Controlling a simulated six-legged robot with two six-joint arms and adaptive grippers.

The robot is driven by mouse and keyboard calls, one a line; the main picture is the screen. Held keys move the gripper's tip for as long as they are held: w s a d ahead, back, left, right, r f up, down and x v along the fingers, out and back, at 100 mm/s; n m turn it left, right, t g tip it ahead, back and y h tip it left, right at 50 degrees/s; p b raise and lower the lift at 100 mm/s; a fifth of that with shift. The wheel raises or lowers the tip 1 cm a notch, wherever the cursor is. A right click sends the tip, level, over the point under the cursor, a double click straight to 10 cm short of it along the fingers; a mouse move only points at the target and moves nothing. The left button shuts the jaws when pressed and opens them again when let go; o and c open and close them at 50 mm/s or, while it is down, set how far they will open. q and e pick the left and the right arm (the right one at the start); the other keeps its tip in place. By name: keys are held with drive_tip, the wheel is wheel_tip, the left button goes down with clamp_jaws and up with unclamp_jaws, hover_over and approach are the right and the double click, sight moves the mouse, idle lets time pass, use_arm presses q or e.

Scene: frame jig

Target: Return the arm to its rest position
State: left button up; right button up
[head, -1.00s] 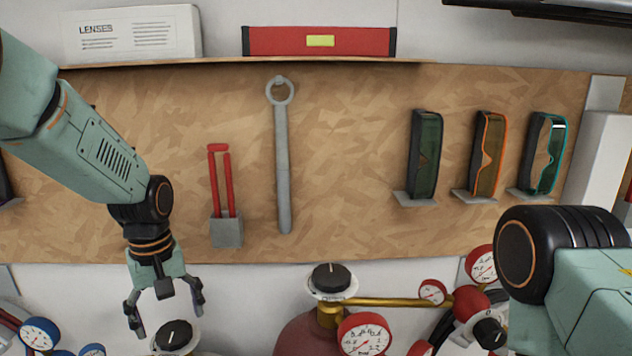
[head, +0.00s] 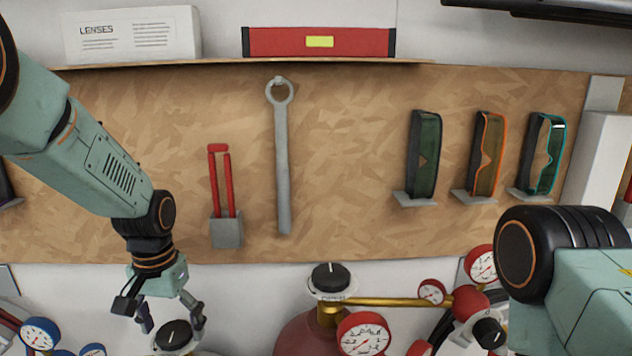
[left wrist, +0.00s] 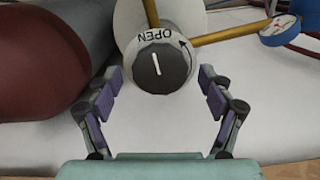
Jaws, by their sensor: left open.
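My left gripper (head: 172,322) is at the lower left of the head view, its fingers spread and pointing down. A black valve knob (head: 174,336) with a white mark shows just between and below its fingertips. In the left wrist view the same knob (left wrist: 162,66), on a white disc marked OPEN (left wrist: 157,36), lies ahead of the parted fingers (left wrist: 160,88). The fingers are apart from the knob and hold nothing. My right arm shows at the lower right of the head view; its gripper is not visible.
A maroon cylinder (head: 308,336) with a black knob (head: 331,277) and gauges (head: 364,334) stands to the right. The board (head: 345,160) behind carries a wrench (head: 282,160), a red-handled tool (head: 219,185) and several goggles (head: 424,155). A blue gauge (head: 39,334) is at lower left.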

use_arm(q)
drive_tip(key=m, duration=1.2)
idle(0.3)
drive_tip(key=shift+s+f, duration=0.1)
drive_tip(key=shift+s, duration=0.05)
idle(0.4)
